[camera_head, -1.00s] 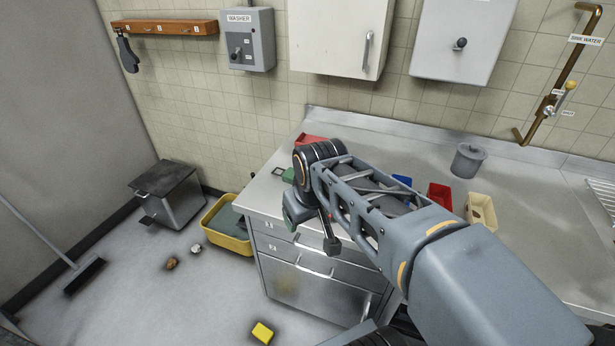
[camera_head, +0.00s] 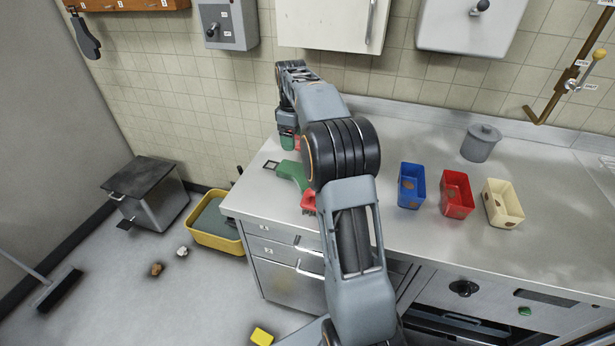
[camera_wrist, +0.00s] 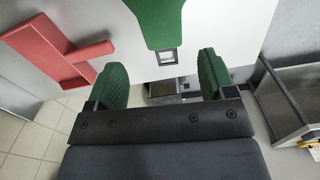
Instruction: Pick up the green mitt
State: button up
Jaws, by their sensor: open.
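The green mitt (camera_head: 291,173) lies on the left end of the steel counter, partly hidden by my arm. A small square loop (camera_head: 270,165) is at its left end. In the wrist view the green mitt (camera_wrist: 157,20) shows at the top centre, its loop (camera_wrist: 167,57) pointing towards the gap between my fingers. My gripper (camera_head: 289,142) is open and empty, just behind the mitt in the head view. In the wrist view my gripper's (camera_wrist: 162,65) green-padded fingers are apart with nothing between them.
A red piece (camera_wrist: 65,52) lies left of the mitt in the wrist view. Another red item (camera_head: 308,202) sits near the counter's front edge. Blue (camera_head: 411,186), red (camera_head: 457,195) and cream (camera_head: 502,205) bins and a grey canister (camera_head: 481,143) stand right. The counter between them is bare.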

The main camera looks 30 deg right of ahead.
aim_at(297, 168)
jog(key=f, duration=1.1)
jog(key=shift+s+d+f, duration=0.1)
jog(key=shift+d+f, duration=0.1)
jog(key=shift+f, duration=0.15)
jog(key=shift+c, duration=0.4)
jog(key=c, duration=0.6)
notch_tip(297, 168, up, 10)
